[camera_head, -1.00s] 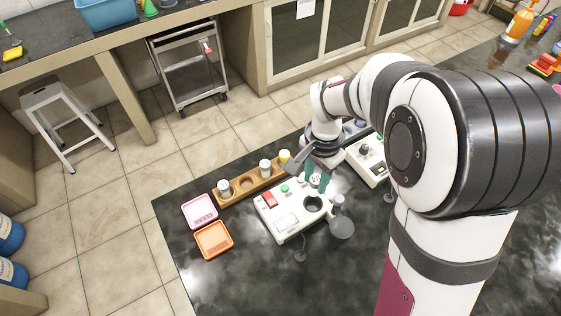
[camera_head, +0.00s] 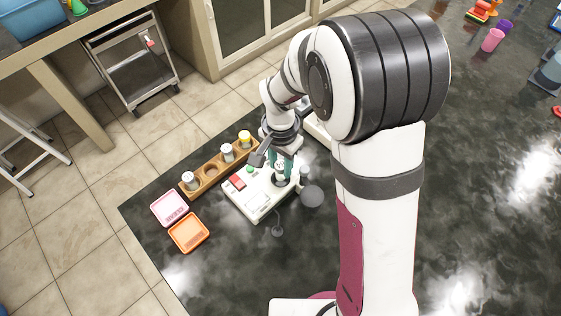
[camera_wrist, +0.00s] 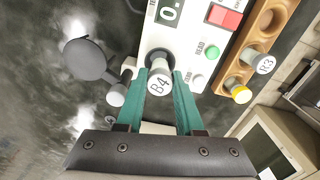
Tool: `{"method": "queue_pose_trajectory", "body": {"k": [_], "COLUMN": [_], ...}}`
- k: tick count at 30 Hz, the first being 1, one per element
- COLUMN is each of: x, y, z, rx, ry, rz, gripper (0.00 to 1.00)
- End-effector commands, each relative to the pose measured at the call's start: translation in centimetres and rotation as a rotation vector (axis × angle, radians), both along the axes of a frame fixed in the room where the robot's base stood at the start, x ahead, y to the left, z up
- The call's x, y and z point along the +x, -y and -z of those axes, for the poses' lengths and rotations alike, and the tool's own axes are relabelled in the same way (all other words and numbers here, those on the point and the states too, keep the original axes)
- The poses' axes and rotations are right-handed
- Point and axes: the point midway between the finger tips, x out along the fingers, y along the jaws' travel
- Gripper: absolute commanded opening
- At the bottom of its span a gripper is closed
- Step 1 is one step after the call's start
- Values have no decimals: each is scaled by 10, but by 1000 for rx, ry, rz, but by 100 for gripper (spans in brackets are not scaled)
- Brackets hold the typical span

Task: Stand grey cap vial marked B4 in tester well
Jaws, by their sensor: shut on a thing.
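The vial marked B4 (camera_wrist: 159,82) is between the teal fingers of my gripper (camera_wrist: 161,86), with its pale grey, labelled cap facing the wrist camera. My gripper is shut on it. The tester (camera_head: 252,198) is a white box with a display, and its dark-ringed well (camera_wrist: 157,54) shows just behind the vial in the wrist view. The vial is at the well mouth; its lower part is hidden, so I cannot tell how deep it is. In the head view my gripper (camera_head: 283,166) is over the well end of the tester.
A wooden rack (camera_head: 210,169) beside the tester holds several vials, one with a yellow cap (camera_wrist: 239,92) and one marked R3 (camera_wrist: 265,64). A dark round lid (camera_wrist: 85,59) sticks out beside the well. Pink (camera_head: 168,208) and orange (camera_head: 188,233) trays lie left of the tester.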

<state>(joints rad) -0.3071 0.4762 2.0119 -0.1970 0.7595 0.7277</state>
Motion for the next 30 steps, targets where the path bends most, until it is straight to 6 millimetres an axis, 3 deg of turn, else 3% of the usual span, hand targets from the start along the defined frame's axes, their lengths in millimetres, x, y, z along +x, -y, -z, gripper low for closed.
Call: {"method": "queue_pose_trajectory", "body": {"k": [30], "x": [0], "y": [0], "z": [6], "rx": [0], "ry": [0], "rz": [0], "gripper": [0]}}
